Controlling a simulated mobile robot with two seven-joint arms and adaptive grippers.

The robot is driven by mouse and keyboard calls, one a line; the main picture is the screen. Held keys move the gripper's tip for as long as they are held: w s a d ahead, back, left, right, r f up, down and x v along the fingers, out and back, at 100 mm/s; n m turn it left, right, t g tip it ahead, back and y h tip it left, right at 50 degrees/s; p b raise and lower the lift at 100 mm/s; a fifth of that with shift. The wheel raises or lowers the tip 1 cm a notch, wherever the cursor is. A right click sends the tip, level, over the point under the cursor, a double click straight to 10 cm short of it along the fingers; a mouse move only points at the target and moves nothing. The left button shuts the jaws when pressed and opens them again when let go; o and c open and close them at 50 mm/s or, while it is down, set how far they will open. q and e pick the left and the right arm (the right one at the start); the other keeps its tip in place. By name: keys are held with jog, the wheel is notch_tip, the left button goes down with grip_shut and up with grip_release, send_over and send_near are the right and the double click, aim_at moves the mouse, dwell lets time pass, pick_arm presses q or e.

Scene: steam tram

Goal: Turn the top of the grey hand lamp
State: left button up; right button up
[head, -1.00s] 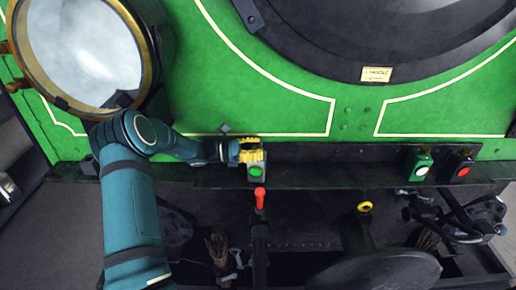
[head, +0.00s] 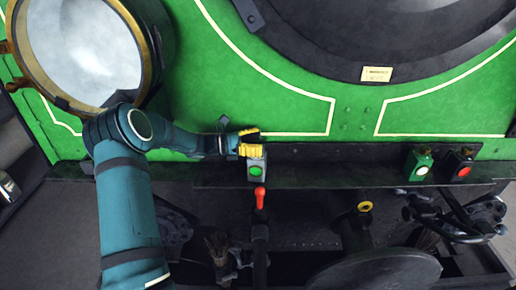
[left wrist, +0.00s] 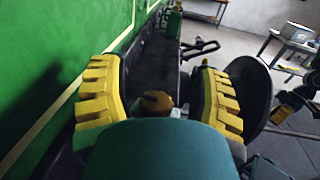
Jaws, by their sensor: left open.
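The grey hand lamp (head: 257,170), with a round green lens, stands upright on the dark ledge of the green tram front. My left gripper (head: 250,143), with yellow finger pads, is at the lamp's top and hides most of it in the head view. In the left wrist view, the brass-coloured top (left wrist: 158,101) shows between the two spread fingers of my left gripper (left wrist: 162,100). The fingers are open, with gaps visible beside the top. The lower lamp is hidden there by my gripper's body.
A green lamp (head: 418,166) and a black lamp with a red lens (head: 461,167) stand farther right on the ledge (head: 330,165). A red-handled tap (head: 260,198) is just below the grey lamp. A large brass-rimmed headlamp (head: 85,50) is at upper left. A round buffer (head: 385,270) juts out below.

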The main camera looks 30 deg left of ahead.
pick_arm(q)
notch_tip(320, 180, up, 7)
jog(key=shift+r, duration=0.15)
dwell(0.7)
